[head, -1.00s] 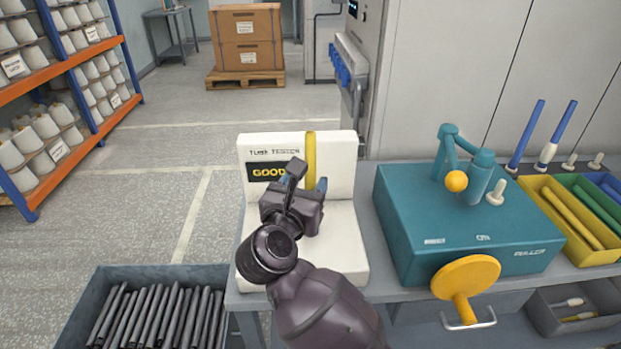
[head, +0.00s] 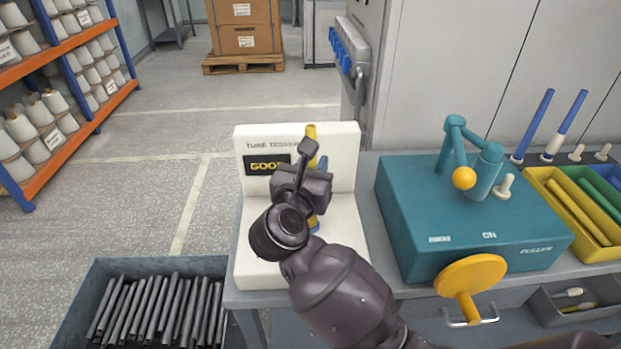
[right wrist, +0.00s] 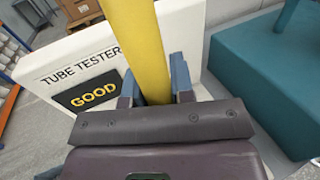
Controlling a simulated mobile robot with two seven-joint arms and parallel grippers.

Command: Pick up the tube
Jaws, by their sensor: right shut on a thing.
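The yellow tube (head: 311,134) stands about upright in front of the white back panel of the tube tester (head: 345,150). In the right wrist view the tube (right wrist: 147,45) runs up between the two blue-grey fingers of my right gripper (right wrist: 155,88), which is shut on it. In the head view my right gripper (head: 310,166) hides the tube's middle; a short yellow and blue part shows below it. Whether the tube's lower end touches the tester's base is unclear. The tester's display (head: 267,163) reads GOOD. My left gripper is out of view.
A teal machine (head: 410,230) with a yellow knob and handwheel (head: 466,274) stands right of the tester. Colored trays (head: 533,180) with tubes are at far right. A grey bin (head: 112,266) of dark tubes sits lower left. Open floor lies behind the bin.

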